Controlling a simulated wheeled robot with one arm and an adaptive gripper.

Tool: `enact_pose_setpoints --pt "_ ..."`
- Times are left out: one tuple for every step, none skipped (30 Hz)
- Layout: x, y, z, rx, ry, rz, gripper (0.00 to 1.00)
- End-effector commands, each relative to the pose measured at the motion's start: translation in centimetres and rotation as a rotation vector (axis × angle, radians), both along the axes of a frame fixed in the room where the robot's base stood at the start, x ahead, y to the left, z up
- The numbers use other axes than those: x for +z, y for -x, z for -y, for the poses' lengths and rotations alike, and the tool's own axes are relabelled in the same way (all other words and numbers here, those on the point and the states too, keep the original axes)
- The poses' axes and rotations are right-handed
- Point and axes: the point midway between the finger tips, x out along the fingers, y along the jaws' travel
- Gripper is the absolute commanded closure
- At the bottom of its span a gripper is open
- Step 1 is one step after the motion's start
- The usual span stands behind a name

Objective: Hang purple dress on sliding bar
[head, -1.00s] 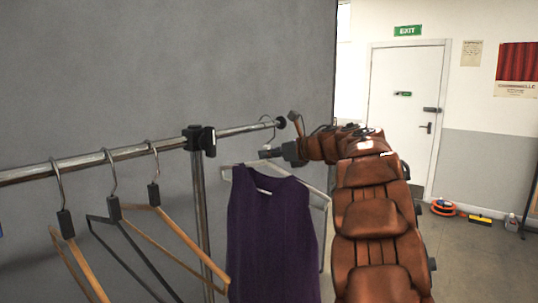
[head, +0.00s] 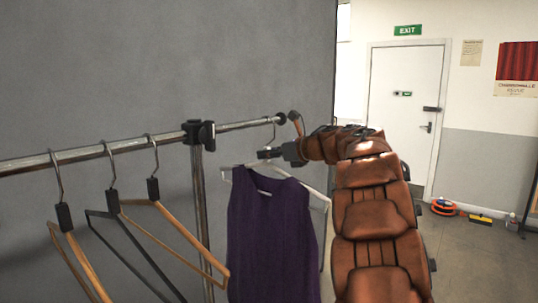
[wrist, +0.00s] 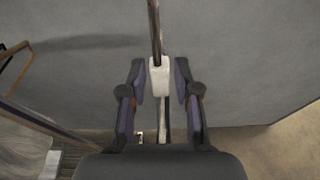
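The purple dress (head: 272,235) hangs upright on a pale hanger (head: 317,191) below the right end of the metal bar (head: 240,126). The hanger's hook (head: 273,132) reaches up to the bar near its end cap and appears to be over it. My gripper (head: 267,154) is at the hanger's neck, just under the hook. In the wrist view its two fingers (wrist: 160,80) stand either side of the white neck block (wrist: 159,77), with a narrow gap visible on both sides. The dress is mostly out of the wrist view.
Several empty hangers, including a wooden one (head: 84,265) and a dark one (head: 126,245), hang left of the bar's black clamp (head: 198,133). The bar's upright post (head: 199,190) stands between them and the dress. A grey wall (head: 180,60) is behind.

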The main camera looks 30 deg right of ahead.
Motion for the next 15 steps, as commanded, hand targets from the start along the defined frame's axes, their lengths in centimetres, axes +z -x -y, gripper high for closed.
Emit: enact_pose_setpoints --pt "-0.03 -0.01 0.01 0.0 0.0 0.0 0.6" --pt "-0.03 0.0 0.0 0.0 0.0 -0.001 0.57" --pt "-0.04 0.0 0.0 0.0 0.0 -0.001 0.54" --pt "-0.05 -0.01 0.01 0.0 0.0 -0.001 0.54" --pt "-0.05 0.0 0.01 0.0 0.0 -0.001 0.54" --pt "-0.05 0.0 0.01 0.0 0.0 -0.001 0.54" --pt "-0.06 -0.01 0.01 0.0 0.0 -0.001 0.54" --pt "-0.06 -0.01 0.01 0.0 0.0 -0.001 0.54" --pt "-0.06 -0.01 0.01 0.0 0.0 -0.001 0.54" --pt "-0.12 0.0 0.01 0.0 0.001 -0.002 0.54" --pt "-0.11 0.02 0.03 0.0 0.001 -0.002 0.54" --pt "-0.08 0.09 0.05 0.0 0.001 -0.002 0.54" --pt "-0.05 0.19 0.1 -0.001 0.001 -0.002 0.54" --pt "0.0 0.33 0.16 -0.001 0.001 -0.002 0.54" --pt "0.1 0.61 0.28 -0.002 0.001 -0.002 0.54"
